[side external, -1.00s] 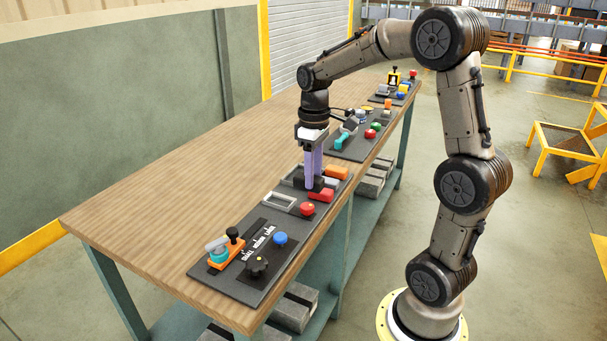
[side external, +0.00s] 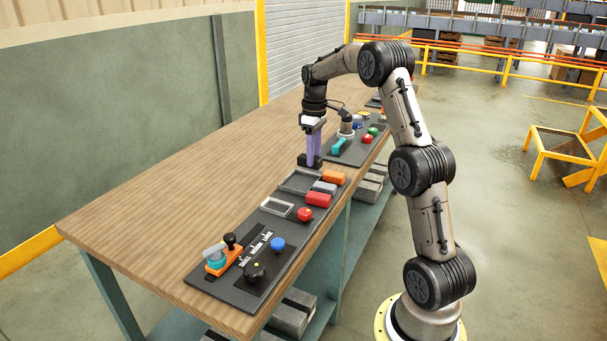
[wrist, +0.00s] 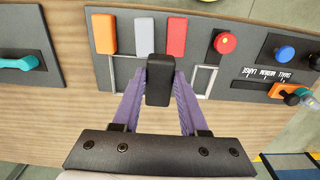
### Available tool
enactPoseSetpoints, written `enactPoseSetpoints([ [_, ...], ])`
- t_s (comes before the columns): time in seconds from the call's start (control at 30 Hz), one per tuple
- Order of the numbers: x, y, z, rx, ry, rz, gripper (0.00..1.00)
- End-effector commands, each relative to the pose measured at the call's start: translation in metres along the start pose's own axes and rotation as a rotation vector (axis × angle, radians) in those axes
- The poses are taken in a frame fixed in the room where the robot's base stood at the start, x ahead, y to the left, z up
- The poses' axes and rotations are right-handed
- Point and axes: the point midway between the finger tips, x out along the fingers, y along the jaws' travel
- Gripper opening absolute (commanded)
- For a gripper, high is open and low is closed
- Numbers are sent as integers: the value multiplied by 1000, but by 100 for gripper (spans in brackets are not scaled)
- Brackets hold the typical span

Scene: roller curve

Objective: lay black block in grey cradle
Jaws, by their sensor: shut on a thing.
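My gripper (wrist: 160,83), with purple fingers, is shut on the black block (wrist: 159,72). The black block also shows in the side view (side external: 304,160), upright between the fingertips and apparently raised. Two open rectangular frames lie on the dark board: a larger grey one (side external: 283,186) and a smaller, lighter one (side external: 264,207). I cannot tell for certain which is the grey cradle. In the wrist view the black block and fingers hide part of the larger frame (wrist: 111,74); the smaller frame (wrist: 213,82) is right of them. Both frames look empty.
Orange (wrist: 104,34), grey (wrist: 144,36) and red (wrist: 177,37) blocks lie in a row beside the frames. A red button (wrist: 225,42), a blue knob (wrist: 284,54) and an orange fixture (side external: 222,261) are further along the board. The wooden tabletop (side external: 190,180) is largely clear.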

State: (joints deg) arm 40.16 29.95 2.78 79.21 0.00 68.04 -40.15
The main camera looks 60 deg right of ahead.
Motion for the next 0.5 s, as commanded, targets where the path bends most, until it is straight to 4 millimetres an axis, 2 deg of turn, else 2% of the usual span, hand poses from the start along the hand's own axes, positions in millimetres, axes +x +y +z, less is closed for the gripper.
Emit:
enactPoseSetpoints([
  [0.1, 12, 15, -18, 0, -1, -1, 0],
  [0.3, 46, 33, -39, 0, -2, -1, 0],
  [0.5, 61, 41, -49, 0, 0, 0, 0],
])
